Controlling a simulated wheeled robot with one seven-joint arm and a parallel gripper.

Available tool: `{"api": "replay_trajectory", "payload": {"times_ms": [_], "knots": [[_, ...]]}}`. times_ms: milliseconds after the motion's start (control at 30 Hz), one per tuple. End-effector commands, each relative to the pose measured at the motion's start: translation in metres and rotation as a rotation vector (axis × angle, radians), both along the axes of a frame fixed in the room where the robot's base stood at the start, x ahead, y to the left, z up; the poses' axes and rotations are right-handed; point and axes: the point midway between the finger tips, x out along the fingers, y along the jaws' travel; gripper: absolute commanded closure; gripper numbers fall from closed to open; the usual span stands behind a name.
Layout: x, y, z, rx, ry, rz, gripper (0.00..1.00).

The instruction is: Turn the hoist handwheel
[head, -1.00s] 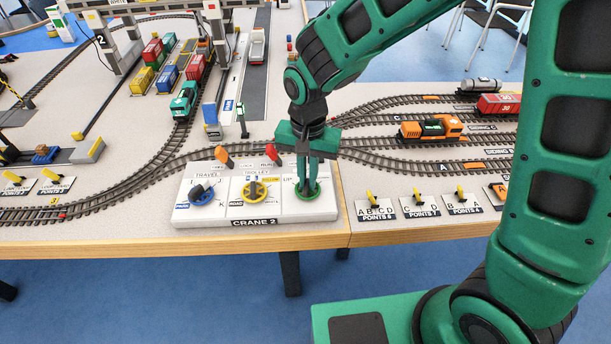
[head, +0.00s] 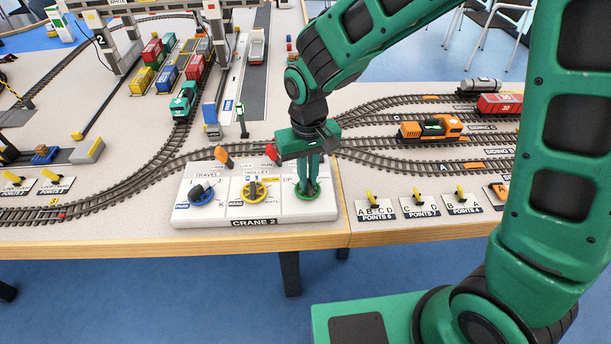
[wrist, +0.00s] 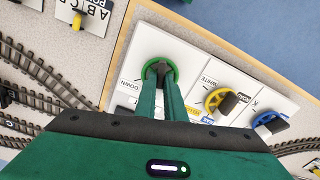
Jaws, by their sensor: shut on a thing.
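The hoist handwheel is the green-rimmed wheel (head: 325,192) at the right end of the white CRANE 2 panel. It also shows in the wrist view (wrist: 174,69), beside the word DOWN. My gripper (head: 308,188) points down onto it from above. Its fingers (wrist: 160,72) are shut on the wheel's dark centre piece. The fingers hide part of the wheel and the lettering around it.
On the same panel sit the yellow trolley wheel (head: 255,191) and the blue travel wheel (head: 201,193). Points switches (head: 375,207) lie to the right. Tracks run close behind.

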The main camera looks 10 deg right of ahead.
Motion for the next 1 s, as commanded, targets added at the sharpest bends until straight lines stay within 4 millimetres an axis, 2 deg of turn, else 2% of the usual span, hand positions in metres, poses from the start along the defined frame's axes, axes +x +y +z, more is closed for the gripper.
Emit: {"api": "replay_trajectory", "payload": {"times_ms": [500, 1000], "knots": [[0.0009, -0.0011, 0.0008, 0.001, -0.002, 0.433, 1.0], [0.0017, -0.0026, 0.0008, -0.001, -0.002, 0.597, 1.0]]}}
